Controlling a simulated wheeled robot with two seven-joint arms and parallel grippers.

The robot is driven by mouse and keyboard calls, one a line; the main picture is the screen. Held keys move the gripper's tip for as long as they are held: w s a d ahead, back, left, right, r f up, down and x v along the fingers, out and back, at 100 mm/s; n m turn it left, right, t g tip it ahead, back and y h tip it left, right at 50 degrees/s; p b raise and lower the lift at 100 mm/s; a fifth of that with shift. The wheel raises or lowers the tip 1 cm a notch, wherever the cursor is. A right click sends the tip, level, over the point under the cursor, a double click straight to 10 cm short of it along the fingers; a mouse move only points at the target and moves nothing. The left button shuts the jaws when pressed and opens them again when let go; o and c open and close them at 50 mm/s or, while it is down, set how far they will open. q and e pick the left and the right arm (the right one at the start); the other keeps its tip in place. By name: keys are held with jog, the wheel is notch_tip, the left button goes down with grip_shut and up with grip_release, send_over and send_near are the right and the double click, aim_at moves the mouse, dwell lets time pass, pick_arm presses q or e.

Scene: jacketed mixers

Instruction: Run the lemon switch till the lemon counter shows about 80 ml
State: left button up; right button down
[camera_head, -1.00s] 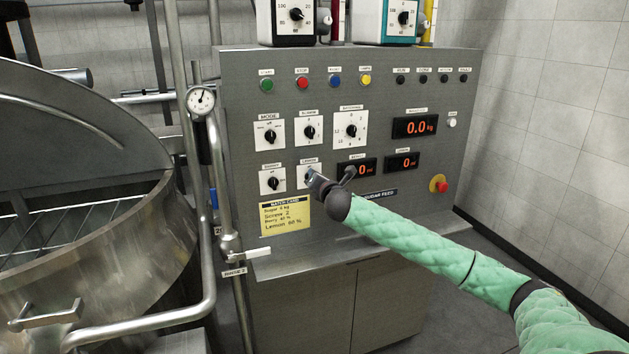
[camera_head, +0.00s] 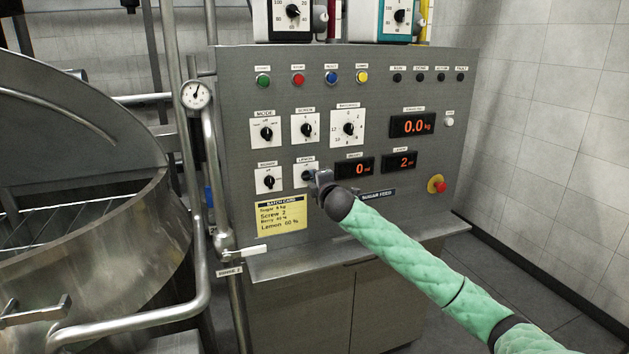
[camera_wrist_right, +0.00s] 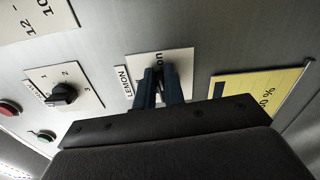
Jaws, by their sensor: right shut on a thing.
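The lemon switch sits on a white plate (camera_head: 300,167) marked LEMON, low on the grey control panel. My right gripper (camera_head: 314,184) is at this switch and covers part of it. In the right wrist view, the two dark blue fingers of my right gripper (camera_wrist_right: 160,84) are shut on the switch knob, in front of its white plate (camera_wrist_right: 178,64); the knob is mostly hidden between them. The lemon counter (camera_head: 399,162) shows a red 2 ml. The display to its left (camera_head: 354,168) shows 0 ml. My left gripper is out of view.
A yellow batch card (camera_head: 284,217) below reads Lemon 60 %. The berry switch (camera_head: 268,180) is just left. A red emergency button (camera_head: 437,184) is at the lower right. A pressure gauge (camera_head: 196,95) and a steel kettle (camera_head: 110,270) stand on the left.

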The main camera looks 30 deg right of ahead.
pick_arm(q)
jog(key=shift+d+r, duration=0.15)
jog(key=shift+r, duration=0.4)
pick_arm(e)
jog(key=shift+f+m, duration=0.2)
jog(key=shift+m, duration=0.4)
jog(key=c, duration=1.5)
grip_release()
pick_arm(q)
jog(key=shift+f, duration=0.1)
pick_arm(e)
jog(key=shift+s, duration=0.15)
